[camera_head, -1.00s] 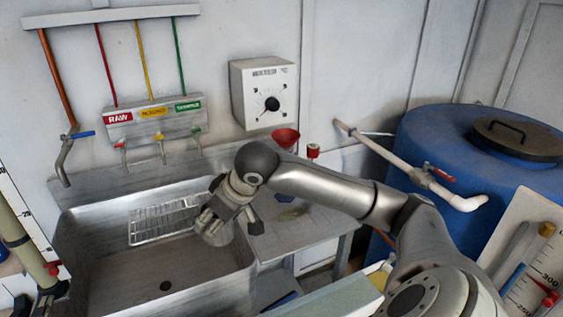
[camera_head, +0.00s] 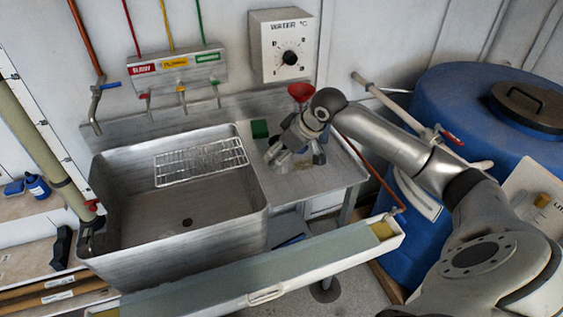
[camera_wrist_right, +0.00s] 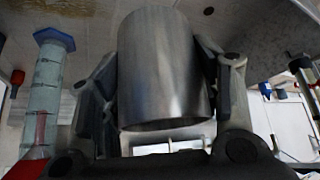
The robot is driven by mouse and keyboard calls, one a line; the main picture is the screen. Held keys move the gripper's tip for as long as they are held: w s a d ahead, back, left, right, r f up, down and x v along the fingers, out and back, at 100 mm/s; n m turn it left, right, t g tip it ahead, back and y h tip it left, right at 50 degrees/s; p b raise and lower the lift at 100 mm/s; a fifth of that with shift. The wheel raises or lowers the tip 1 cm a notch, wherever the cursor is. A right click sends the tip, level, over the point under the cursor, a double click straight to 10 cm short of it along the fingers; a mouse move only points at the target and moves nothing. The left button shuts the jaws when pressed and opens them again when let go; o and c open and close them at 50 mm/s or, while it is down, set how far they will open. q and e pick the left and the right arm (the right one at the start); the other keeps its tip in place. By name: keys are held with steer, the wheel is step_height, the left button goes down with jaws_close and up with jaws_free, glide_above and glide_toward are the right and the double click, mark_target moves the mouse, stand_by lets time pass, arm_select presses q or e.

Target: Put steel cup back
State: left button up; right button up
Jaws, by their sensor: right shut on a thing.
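The steel cup (camera_wrist_right: 165,65) is a plain grey metal cylinder. In the right wrist view it fills the middle, between the two fingers of my right gripper (camera_wrist_right: 163,85), which is shut on it. In the head view my right gripper (camera_head: 284,147) is over the steel counter (camera_head: 325,180) to the right of the sink. There the cup is hard to make out against the grey fingers and counter, and I cannot tell whether it touches the counter. My left gripper is not in view.
The sink (camera_head: 120,215) with a wire rack (camera_head: 200,162) lies left of the counter. A green block (camera_head: 260,129) and a red funnel (camera_head: 301,92) are close behind the gripper. A blue barrel (camera_head: 440,110) stands right. A long trough (camera_head: 230,275) crosses the front.

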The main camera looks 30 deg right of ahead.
steer(key=w+f, duration=0.1)
steer(key=w+d+f, duration=0.1)
steer(key=f, duration=0.1)
steer(key=w+d+f, duration=0.1)
steer(key=f, duration=0.1)
steer(key=shift+w+d+f+p, duration=0.15)
steer(key=shift+w+p, duration=0.2)
step_height(320, 180, down, 3)
steer(key=shift+d+p, duration=0.1)
steer(key=shift+p, duration=0.5)
steer(key=shift+f, duration=0.2)
steer(key=shift+f, duration=0.15)
steer(key=o, duration=1.3)
steer(key=shift+r, duration=0.25)
steer(key=b+v, duration=0.1)
steer(key=v, duration=1.1)
